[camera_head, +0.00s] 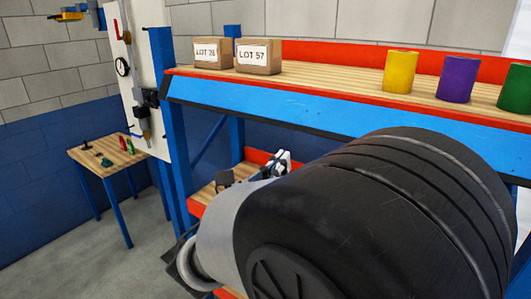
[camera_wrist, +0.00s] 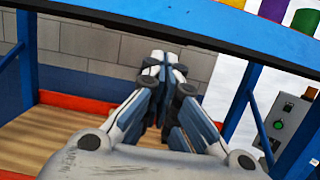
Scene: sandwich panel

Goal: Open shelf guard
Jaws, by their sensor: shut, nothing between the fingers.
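The long blue front panel (camera_head: 300,110), which looks like the shelf guard, runs along the front of the upper shelf. It slants outward below the red edge strip, and its right part passes behind my arm. In the wrist view the blue panel (camera_wrist: 190,30) crosses the top, beyond and above the fingertips. My gripper (camera_wrist: 160,68) is shut and empty, below the panel and apart from it in the picture. In the head view only a small part of my gripper (camera_head: 284,160) shows under the panel; my dark arm hides the rest.
On the upper shelf (camera_head: 330,58) stand two boxes (camera_head: 258,56) and yellow (camera_head: 400,72), purple (camera_head: 458,79) and green (camera_head: 516,88) cylinders. A lower wooden shelf (camera_wrist: 75,135) lies below my gripper. A control box (camera_wrist: 291,121) is at right. A small table (camera_head: 108,153) stands left.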

